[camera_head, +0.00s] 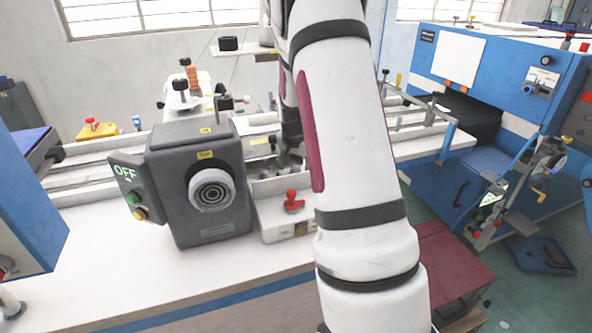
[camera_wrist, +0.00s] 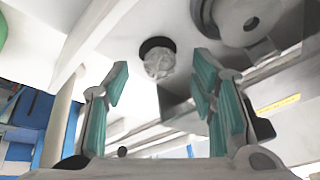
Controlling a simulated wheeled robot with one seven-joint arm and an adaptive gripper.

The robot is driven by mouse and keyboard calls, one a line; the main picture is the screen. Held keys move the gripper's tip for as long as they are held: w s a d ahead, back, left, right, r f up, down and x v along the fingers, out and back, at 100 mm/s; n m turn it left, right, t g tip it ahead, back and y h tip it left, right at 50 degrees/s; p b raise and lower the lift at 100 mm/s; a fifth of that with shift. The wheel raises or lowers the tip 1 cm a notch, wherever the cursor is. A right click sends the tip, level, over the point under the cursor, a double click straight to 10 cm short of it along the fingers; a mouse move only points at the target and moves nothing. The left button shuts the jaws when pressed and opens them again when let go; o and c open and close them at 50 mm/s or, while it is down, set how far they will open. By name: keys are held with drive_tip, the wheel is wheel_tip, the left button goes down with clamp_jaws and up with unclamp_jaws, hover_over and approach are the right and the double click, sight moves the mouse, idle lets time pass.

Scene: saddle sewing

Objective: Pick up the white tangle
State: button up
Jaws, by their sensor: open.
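A whitish, crumpled round thing that looks like the white tangle (camera_wrist: 158,62) shows in the wrist view, with a dark ring around its upper side. It is in the upper middle, framed between the fingers of my gripper (camera_wrist: 161,84). The two teal-padded fingers are spread apart, with nothing held between them. The tangle appears beyond the fingertips; the exact gap cannot be told. In the head view I cannot make out the tangle, and my own arm hides much of the area around the gripper.
In the head view a dark grey machine box (camera_head: 190,185) with an "OFF" panel stands left of my arm. A red knob (camera_head: 293,200) is beside it. A large blue machine (camera_head: 500,85) is at right. The front of the white table (camera_head: 140,270) is clear.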

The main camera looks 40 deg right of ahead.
drive_tip(key=shift+x, duration=0.95)
drive_tip(key=c, duration=0.8)
drive_tip(key=shift+r, duration=0.1)
